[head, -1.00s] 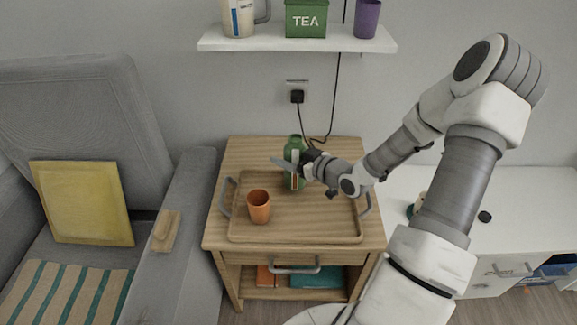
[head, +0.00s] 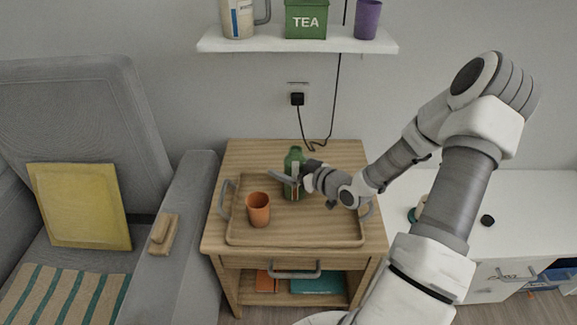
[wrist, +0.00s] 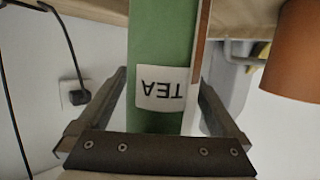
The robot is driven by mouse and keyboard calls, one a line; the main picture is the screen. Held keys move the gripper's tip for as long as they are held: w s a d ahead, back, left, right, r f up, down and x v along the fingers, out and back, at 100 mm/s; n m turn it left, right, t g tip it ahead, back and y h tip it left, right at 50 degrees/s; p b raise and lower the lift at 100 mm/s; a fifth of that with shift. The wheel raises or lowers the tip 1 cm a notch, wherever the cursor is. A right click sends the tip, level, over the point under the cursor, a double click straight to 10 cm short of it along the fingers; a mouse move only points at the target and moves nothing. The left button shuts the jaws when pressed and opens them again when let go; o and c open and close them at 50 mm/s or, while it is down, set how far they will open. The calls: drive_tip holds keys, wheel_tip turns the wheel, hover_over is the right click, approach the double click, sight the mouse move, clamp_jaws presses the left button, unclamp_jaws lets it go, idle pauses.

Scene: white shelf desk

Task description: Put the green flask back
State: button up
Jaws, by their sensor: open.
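The green flask (head: 294,160) stands upright at the back middle of the wooden tray (head: 325,235), on the small wooden table. It has a pale label. In the wrist view, the flask (wrist: 160,40) appears upside down, with a white "TEA" label. My gripper (head: 289,179) is open around the flask, with one finger on each side. Whether the fingers touch it cannot be told. The fingers hide part of its body in the head view.
An orange cup (head: 258,210) stands on the tray, left of the flask. A wall shelf (head: 300,46) above holds a jug (head: 238,18), a green TEA tin (head: 306,20) and a purple cup (head: 367,18). A grey armchair (head: 185,225) is at left; a white cabinet (head: 530,215) is at right.

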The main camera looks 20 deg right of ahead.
drive_tip(key=p+v, duration=0.3)
drive_tip(key=v, duration=0.9)
